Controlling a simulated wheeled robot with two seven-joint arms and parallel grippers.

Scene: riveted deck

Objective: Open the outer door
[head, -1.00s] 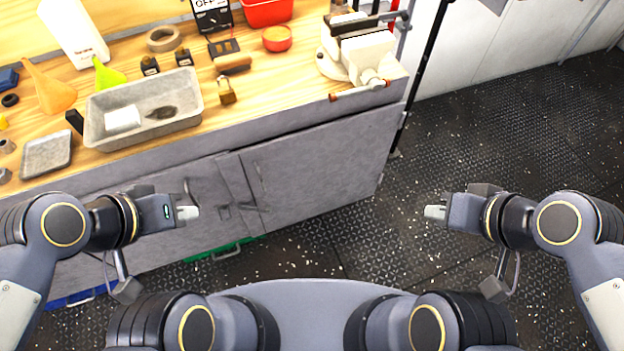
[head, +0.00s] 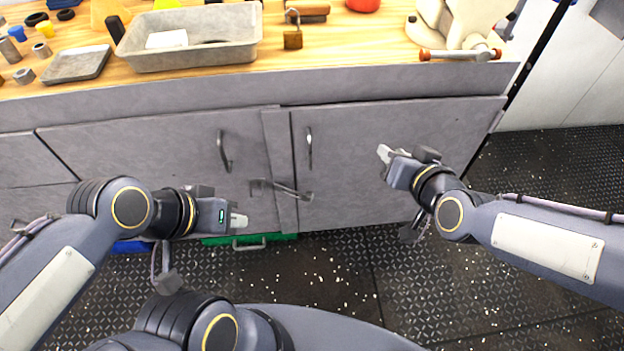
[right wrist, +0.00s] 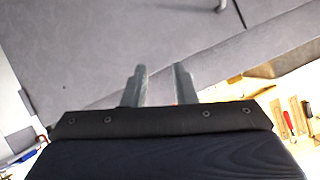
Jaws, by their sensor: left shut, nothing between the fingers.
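Two grey cabinet doors stand below the bench, the left door (head: 150,150) and the right door (head: 370,150), both looking closed. A dark upright handle (head: 224,152) is on the left door and another (head: 309,148) is near the right door's left edge. A dark latch bar (head: 282,188) lies across the post between them. My right gripper (head: 384,153) is in front of the right door, right of its handle; its fingers are apart and empty in the right wrist view (right wrist: 160,82). My left gripper (head: 239,221) is shut and empty, below and left of the latch bar.
The wooden bench top above holds a grey tray (head: 190,60), a padlock (head: 293,38) and a cream vise with a red-tipped bar (head: 460,54).

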